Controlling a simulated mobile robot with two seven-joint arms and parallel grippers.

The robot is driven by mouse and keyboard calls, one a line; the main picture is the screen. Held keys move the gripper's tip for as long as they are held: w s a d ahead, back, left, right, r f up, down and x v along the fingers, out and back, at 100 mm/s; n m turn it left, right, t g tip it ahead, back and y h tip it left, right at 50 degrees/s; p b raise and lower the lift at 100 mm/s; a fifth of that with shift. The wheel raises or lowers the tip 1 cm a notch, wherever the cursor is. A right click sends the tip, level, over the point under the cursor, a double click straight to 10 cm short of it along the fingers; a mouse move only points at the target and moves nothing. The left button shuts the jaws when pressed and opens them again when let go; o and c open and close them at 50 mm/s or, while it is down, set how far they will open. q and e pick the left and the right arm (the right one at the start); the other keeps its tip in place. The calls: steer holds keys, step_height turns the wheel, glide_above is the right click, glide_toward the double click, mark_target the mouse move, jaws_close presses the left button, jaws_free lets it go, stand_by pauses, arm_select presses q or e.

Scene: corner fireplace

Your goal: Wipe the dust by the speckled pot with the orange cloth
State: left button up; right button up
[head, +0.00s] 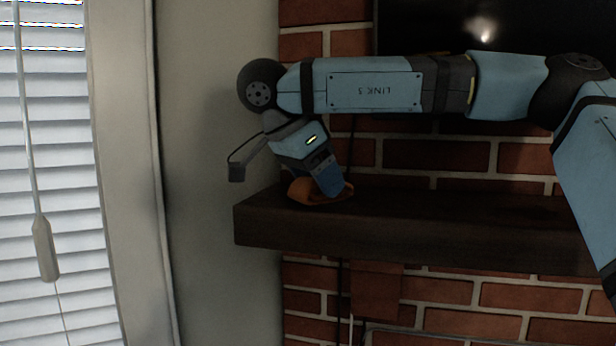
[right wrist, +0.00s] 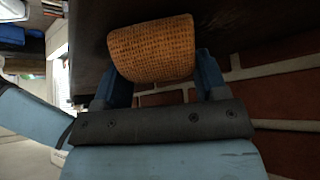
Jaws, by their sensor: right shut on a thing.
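The orange cloth (head: 300,191) is at the left end of the dark wooden mantel (head: 430,232), appearing to touch its top. My right gripper (head: 329,187) reaches down over the mantel and is shut on the cloth. In the right wrist view the woven cloth (right wrist: 152,48) bulges out between the two blue fingers (right wrist: 158,82). I cannot make out the speckled pot or any dust in either view; my right arm covers part of the space above the mantel. My left gripper is not in view.
A brick wall (head: 500,158) stands behind the mantel, with a dark screen (head: 420,22) above it. A window with white blinds (head: 50,180) is at the left. The mantel top right of the cloth looks clear where it shows.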

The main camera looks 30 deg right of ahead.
mark_target(281, 197)
steer(key=shift+s+d, duration=2.25)
steer(key=shift+s, duration=0.3)
steer(key=shift+w+a, duration=1.55)
steer(key=shift+w, duration=0.2)
steer(key=shift+w+a, duration=1.5)
steer(key=shift+w, duration=0.3)
steer(key=shift+w+a, duration=1.55)
steer(key=shift+w, duration=0.2)
steer(key=shift+s+d, duration=0.15)
steer(key=shift+d, duration=0.25)
steer(key=shift+s+d+f, duration=0.1)
steer(key=shift+s+d, duration=1.15)
steer(key=shift+s, duration=0.3)
steer(key=shift+s+d+r, duration=0.15)
steer(key=shift+s+d, duration=0.9)
steer(key=shift+s, duration=0.1)
steer(key=shift+s+d+r, duration=0.1)
steer(key=shift+s+d, duration=0.95)
steer(key=shift+s, duration=0.05)
steer(key=shift+s+d+f, duration=0.2)
steer(key=shift+s+d, duration=0.85)
steer(key=shift+s, duration=0.2)
steer(key=shift+w+a, duration=1.85)
steer(key=shift+w, duration=0.2)
steer(key=shift+w+a, duration=1.85)
steer(key=shift+w, duration=0.2)
